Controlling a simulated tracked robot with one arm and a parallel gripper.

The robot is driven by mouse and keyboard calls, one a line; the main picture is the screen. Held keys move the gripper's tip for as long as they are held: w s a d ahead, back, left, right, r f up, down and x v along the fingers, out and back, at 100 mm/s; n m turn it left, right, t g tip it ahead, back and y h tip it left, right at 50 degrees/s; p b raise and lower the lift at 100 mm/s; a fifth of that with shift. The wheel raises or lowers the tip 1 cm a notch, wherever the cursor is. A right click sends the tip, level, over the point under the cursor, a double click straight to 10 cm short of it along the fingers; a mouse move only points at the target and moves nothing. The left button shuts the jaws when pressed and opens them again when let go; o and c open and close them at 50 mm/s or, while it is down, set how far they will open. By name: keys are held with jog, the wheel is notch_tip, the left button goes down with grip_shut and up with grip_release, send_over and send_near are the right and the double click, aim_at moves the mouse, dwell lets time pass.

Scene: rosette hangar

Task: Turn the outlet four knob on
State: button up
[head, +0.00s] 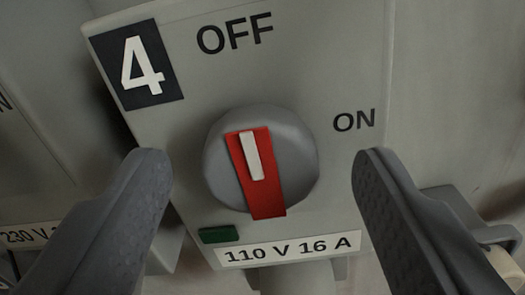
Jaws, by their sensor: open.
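The outlet four knob (300,170) is a round grey dial with a red bar (266,196) across it and a white pointer mark. The white mark is at the upper end of the bar, towards the OFF label (235,33). The ON label (354,121) is to the right of the knob. My gripper (262,165) is open, with one dark finger on each side of the knob. Both fingers appear apart from it, with clear gaps. How far the fingertips are from the panel in depth is hard to tell.
The knob sits on a grey box (300,80) with a dark number 4 plate (137,65). Below are a small dark green indicator (219,235) and a 110 V 16 A label (288,249). A neighbouring box (40,150) stands at left. Another grey fitting (455,220) is at lower right.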

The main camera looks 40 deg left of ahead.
jog(key=shift+w+a, duration=0.1)
jog(key=c, duration=1)
